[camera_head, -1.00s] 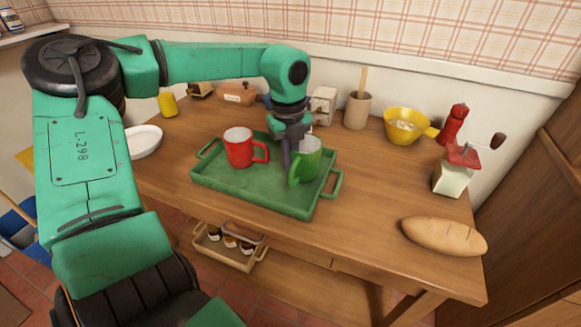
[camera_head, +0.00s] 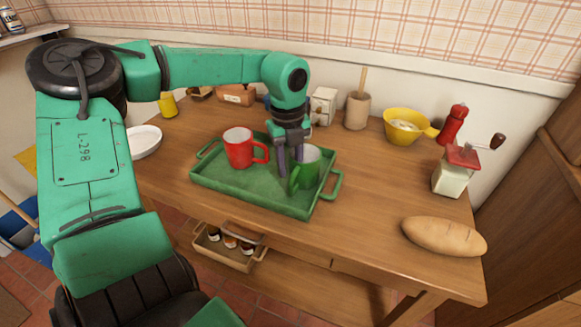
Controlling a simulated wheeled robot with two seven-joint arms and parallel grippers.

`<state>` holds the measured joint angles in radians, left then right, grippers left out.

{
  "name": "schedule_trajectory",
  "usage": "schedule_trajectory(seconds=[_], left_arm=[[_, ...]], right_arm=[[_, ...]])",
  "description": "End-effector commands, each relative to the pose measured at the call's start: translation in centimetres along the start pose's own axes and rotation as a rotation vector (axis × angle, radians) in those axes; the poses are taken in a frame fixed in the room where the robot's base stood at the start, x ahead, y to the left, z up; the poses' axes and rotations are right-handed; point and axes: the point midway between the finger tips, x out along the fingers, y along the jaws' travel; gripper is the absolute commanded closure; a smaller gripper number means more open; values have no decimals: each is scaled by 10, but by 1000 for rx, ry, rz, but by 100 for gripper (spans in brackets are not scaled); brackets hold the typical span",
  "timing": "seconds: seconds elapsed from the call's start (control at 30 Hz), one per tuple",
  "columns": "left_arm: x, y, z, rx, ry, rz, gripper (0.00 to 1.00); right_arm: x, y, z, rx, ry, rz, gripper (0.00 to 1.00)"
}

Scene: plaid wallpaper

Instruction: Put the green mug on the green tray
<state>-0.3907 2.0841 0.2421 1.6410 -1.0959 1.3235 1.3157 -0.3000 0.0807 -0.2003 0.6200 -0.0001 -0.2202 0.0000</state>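The green mug (camera_head: 311,172) stands upright on the right part of the green tray (camera_head: 236,187), its handle toward the left front. My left gripper (camera_head: 290,162) points down at the mug's left side. Its two fingers show apart, one left of the mug and one at its rim. The fingers look open, with the mug resting on the tray; whether one still touches it I cannot tell. A red mug (camera_head: 238,149) stands on the tray's left part. My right gripper is not in view.
Behind the tray are a small box (camera_head: 322,105), a utensil crock (camera_head: 357,112) and a yellow bowl (camera_head: 404,128). A grinder (camera_head: 452,176), red shaker (camera_head: 453,125) and bread loaf (camera_head: 444,237) are at right. A white plate (camera_head: 144,141) is at left.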

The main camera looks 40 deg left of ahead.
Motion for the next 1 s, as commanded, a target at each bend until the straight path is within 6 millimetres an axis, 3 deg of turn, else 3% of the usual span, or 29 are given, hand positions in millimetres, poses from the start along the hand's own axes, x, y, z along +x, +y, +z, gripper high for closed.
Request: schedule_trajectory(seconds=[0.2,0.4,1.0], left_arm=[[-61,0,0,0,-4,-3,63],[-101,0,0,0,-1,0,63],[-108,0,0,0,1,1,63]], right_arm=[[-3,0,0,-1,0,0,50],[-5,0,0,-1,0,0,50],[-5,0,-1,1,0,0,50]])
